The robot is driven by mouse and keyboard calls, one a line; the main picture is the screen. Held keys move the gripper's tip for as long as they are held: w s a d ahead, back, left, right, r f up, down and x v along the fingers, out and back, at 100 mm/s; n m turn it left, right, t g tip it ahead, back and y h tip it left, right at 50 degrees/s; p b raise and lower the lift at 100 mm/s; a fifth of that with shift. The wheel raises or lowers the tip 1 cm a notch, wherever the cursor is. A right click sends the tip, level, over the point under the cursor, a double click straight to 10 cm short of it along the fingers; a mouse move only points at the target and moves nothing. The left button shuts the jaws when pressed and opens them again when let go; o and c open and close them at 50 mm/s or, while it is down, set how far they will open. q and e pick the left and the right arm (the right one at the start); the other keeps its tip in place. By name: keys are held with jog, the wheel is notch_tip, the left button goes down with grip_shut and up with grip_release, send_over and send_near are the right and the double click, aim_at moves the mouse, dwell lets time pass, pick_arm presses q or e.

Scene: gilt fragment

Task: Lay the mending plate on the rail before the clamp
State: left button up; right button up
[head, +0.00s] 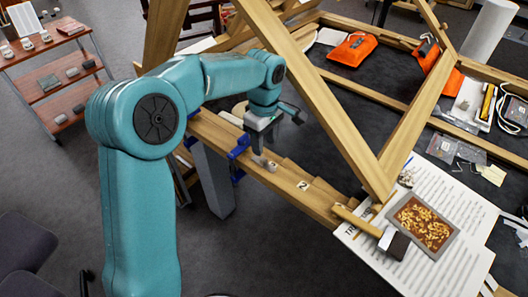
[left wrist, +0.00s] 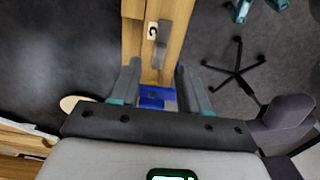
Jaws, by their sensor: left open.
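A wooden rail (head: 285,178) with small number labels runs along the near edge of the timber frame; it also shows in the left wrist view (left wrist: 134,35). A blue clamp (head: 238,148) grips the rail, and its blue part shows low between my fingers in the left wrist view (left wrist: 154,97). A small grey metal piece (left wrist: 162,42), apparently the mending plate, is on the rail beside a label; a grey piece (head: 258,160) also shows near the clamp in the head view. My left gripper (head: 264,138) is open above the rail, its fingers (left wrist: 159,70) spread either side, with nothing between them held.
Slanting timber beams (head: 325,100) rise just right of my left arm. Sheet music (head: 425,235) with a tray of gilt flakes (head: 424,222) and a mallet-like tool (head: 390,241) lies at the right. Orange pouches (head: 352,49) lie farther back. A shelf cart (head: 58,78) stands far left.

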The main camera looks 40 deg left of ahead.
aim_at(264, 159)
pick_arm(q)
notch_tip(264, 159, up, 6)
jog(key=shift+f, duration=0.1)
jog(key=shift+s, duration=0.1)
dwell(0.6)
